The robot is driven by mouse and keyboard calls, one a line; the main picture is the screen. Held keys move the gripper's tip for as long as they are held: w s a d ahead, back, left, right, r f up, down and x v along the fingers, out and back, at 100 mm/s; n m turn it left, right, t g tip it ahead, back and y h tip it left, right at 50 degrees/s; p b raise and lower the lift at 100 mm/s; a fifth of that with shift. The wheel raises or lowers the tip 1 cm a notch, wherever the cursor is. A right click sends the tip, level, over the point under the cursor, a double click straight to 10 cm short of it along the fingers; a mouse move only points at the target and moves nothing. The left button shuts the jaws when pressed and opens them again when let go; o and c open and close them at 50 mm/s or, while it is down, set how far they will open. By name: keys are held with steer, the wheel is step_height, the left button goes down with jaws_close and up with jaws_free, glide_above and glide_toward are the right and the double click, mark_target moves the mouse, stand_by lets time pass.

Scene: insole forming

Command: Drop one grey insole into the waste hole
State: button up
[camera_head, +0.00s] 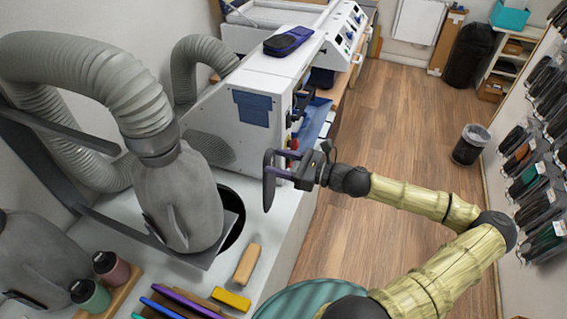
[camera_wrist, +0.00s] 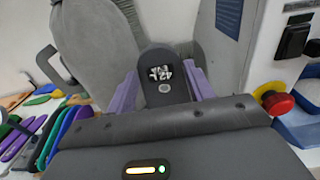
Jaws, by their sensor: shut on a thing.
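My gripper (camera_head: 284,164) is shut on a dark grey insole (camera_head: 268,182), held upright above the white bench. In the wrist view the same insole (camera_wrist: 160,72) stands between the two purple fingers, with white marks printed on it. The waste hole (camera_head: 234,232) is a dark round opening in the bench top, left of and lower in the picture than the insole. A grey bag-like machine body and its dark plate partly cover the hole. I cannot make out the hole in the wrist view.
A grey machine body (camera_head: 180,205) with a thick hose stands left of the hole. A white cabinet (camera_head: 240,130) rises behind my gripper. A wooden block (camera_head: 247,265), a yellow block (camera_head: 231,299) and coloured insoles (camera_head: 190,300) lie in front.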

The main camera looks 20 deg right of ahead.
steer(key=shift+f+b+x, duration=0.3)
steer(key=shift+b+x, duration=1.35)
steer(key=shift+x, duration=8.85)
step_height(320, 180, down, 13)
steer(key=b, duration=0.8)
steer(key=shift+b, duration=0.3)
steer(key=o, duration=1)
steer(key=shift+o, duration=0.2)
steer(key=shift+d, duration=0.1)
